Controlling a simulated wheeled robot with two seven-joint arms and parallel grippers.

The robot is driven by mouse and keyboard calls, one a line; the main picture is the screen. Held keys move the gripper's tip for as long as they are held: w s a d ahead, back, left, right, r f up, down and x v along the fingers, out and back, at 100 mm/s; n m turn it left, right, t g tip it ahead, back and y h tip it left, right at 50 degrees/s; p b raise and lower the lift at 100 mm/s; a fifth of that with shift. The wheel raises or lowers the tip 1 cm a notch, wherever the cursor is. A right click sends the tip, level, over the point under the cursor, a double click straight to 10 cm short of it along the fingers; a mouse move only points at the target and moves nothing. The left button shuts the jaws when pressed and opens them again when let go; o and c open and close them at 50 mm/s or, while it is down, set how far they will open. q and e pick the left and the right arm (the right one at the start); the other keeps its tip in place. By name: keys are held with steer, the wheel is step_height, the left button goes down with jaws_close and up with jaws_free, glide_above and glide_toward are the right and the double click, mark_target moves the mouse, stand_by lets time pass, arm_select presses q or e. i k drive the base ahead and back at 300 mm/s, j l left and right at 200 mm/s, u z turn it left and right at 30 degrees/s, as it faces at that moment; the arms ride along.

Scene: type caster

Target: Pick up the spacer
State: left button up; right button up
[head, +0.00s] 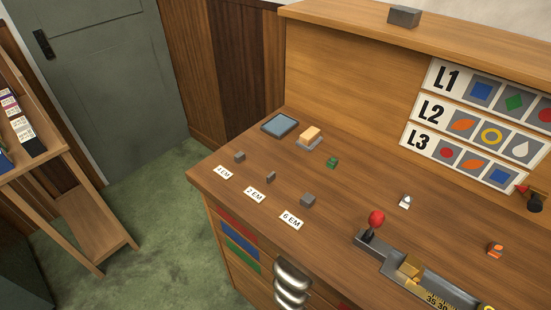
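Three small grey blocks that look like spacers lie on the wooden desk top (240,210), each behind a white label. The left spacer (239,156) is a small block behind a label (222,172) whose number I cannot read surely. The middle spacer (271,177) is thin and stands behind the "2 EM" label (254,194). The right spacer (308,200) is the largest, behind the "6 EM" label (291,220). The task does not name which spacer. Neither of my grippers is in view.
Behind the spacers are a blue-grey tray (280,125), a tan-topped block (310,135) and a green piece (332,162). A red-knobbed lever (376,220) and brass-fitted metal device (411,267) stand right. Another grey block (404,16) sits on the upper shelf.

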mark_target(271, 177)
steer(key=i+j+z, duration=0.35)
steer(key=j, duration=0.15)
steer(key=j+z, duration=0.3)
steer(key=j, duration=0.15)
steer(key=i+j+z, duration=0.15)
steer(key=j+z, duration=0.2)
steer(key=j, duration=0.25)
steer(key=j+z, duration=0.3)
steer(key=j, duration=0.3)
steer(key=i, duration=0.05)
